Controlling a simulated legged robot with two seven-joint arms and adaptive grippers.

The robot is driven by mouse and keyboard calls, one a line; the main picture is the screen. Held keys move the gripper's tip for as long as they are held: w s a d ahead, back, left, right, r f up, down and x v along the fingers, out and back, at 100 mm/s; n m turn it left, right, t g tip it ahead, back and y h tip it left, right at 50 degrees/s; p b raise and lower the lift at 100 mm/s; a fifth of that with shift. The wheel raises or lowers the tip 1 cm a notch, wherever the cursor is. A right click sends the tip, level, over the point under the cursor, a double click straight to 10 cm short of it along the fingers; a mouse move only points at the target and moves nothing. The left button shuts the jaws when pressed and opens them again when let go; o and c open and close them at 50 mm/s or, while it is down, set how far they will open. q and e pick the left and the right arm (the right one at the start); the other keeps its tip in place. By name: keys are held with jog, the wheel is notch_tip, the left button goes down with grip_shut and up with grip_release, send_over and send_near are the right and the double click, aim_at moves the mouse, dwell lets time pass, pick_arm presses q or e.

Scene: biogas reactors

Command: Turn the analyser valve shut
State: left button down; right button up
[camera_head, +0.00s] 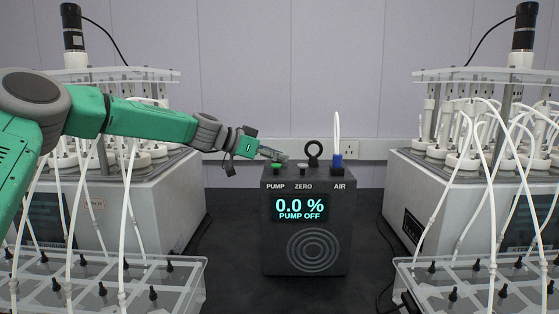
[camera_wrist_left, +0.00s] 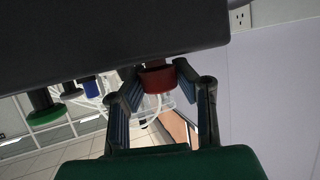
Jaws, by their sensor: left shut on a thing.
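The analyser (camera_head: 307,240) is a dark box on the bench, its display reading 0.0 % and PUMP OFF. My left gripper (camera_head: 275,154) reaches over its back left top from the left. My right gripper is not in view.
A green button (camera_head: 277,165) marked PUMP, a grey ZERO button (camera_head: 302,166), a black ring (camera_head: 313,153) and a blue AIR fitting (camera_head: 337,161) with a white tube stand on top. Reactor units with tubes flank the analyser; dark bench (camera_head: 235,230) is clear beside it.

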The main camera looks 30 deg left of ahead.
pick_arm(q)
jog(key=c, duration=1.2)
grip_release()
jog(key=shift+a+r, duration=0.2)
jog(key=shift+a+f, duration=0.1)
jog(key=shift+a, duration=0.05)
jog(key=shift+s, duration=0.1)
jog(key=v, duration=0.7)
jog(key=shift+a, duration=0.3)
jog(key=shift+d+f, duration=0.1)
jog(key=shift+f, duration=0.05)
